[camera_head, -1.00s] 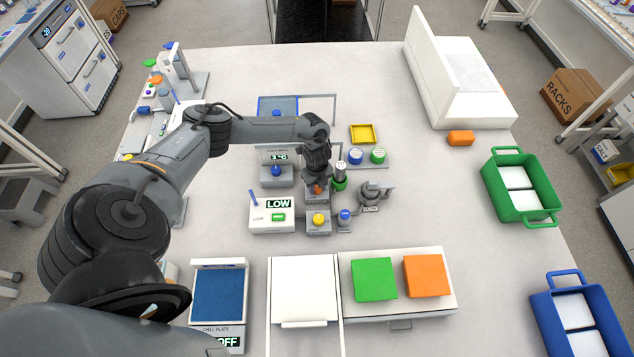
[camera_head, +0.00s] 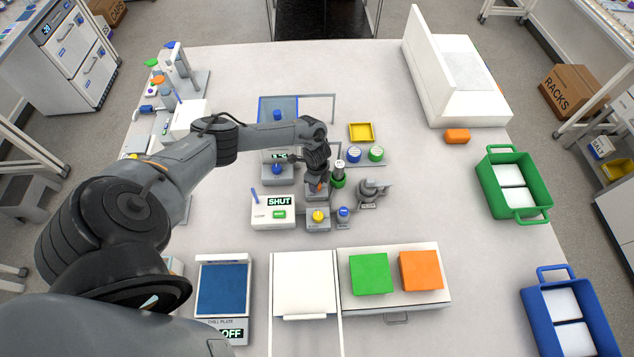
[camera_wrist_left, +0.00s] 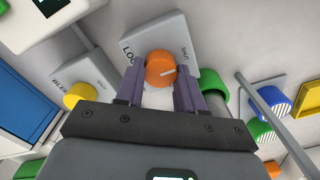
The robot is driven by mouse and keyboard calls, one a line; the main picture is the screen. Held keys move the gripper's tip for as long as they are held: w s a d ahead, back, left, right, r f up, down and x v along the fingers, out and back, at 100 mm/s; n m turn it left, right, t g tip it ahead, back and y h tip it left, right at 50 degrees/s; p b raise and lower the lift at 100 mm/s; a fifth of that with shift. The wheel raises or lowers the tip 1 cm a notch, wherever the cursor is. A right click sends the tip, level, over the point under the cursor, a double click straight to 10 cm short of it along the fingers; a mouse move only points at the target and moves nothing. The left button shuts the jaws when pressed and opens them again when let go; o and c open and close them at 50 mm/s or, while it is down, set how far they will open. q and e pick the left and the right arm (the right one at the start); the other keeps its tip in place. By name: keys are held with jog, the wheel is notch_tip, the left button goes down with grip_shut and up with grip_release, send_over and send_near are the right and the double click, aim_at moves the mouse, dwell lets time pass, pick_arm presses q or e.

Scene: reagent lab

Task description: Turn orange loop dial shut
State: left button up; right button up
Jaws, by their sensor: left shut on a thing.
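The orange loop dial (camera_wrist_left: 160,68) sits on a pale box (camera_wrist_left: 150,38) marked LOOP and SHUT in the left wrist view. Its white pointer line points toward the SHUT side. My left gripper (camera_wrist_left: 160,88) is shut on the orange dial, one finger on each side. In the head view my left gripper (camera_head: 317,180) is over the dial's box, and the dial is mostly hidden. My right gripper is in neither view.
A yellow dial (camera_head: 318,216) stands just in front, and a green-based cylinder (camera_head: 338,178) is close on the right. A grey fitting (camera_head: 372,192) stands further right.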

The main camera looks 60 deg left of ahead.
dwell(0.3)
pick_arm(q)
jog(key=o, duration=1)
jog(key=shift+o, duration=0.2)
notch_tip(320, 180, up, 11)
